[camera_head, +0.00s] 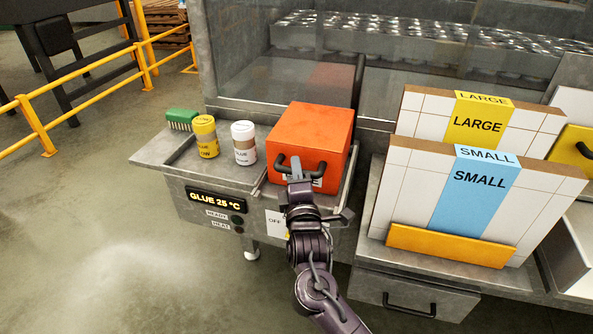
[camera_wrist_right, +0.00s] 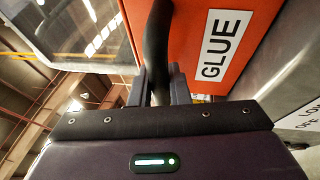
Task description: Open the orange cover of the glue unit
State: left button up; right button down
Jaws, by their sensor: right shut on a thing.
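The orange cover (camera_head: 310,133) is a box-shaped lid on the grey glue unit (camera_head: 165,153), and it looks closed. Its black handle (camera_head: 318,168) is on the front face above a white label. My right gripper (camera_head: 296,170) is at the front of the cover, shut on the handle near its left part. In the right wrist view the handle (camera_wrist_right: 158,45) runs down between the fingers (camera_wrist_right: 160,85), beside the orange face (camera_wrist_right: 195,20) with its GLUE label (camera_wrist_right: 222,43). My left gripper is not in view.
A yellow jar (camera_head: 205,136), a white jar (camera_head: 243,143) and a green brush (camera_head: 181,119) stand on the unit left of the cover. LARGE (camera_head: 477,121) and SMALL (camera_head: 480,190) panels stand at the right. A glass guard (camera_head: 290,75) is behind.

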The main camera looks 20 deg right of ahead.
jog(key=shift+s+a+p, duration=0.2)
jog(key=shift+s+p, duration=0.05)
jog(key=shift+p, duration=0.1)
jog(key=s+a+p, duration=1.1)
jog(key=s, duration=0.5)
jog(key=shift+s, duration=0.25)
jog(key=c, duration=1.4)
grip_release()
jog(key=shift+o, duration=0.2)
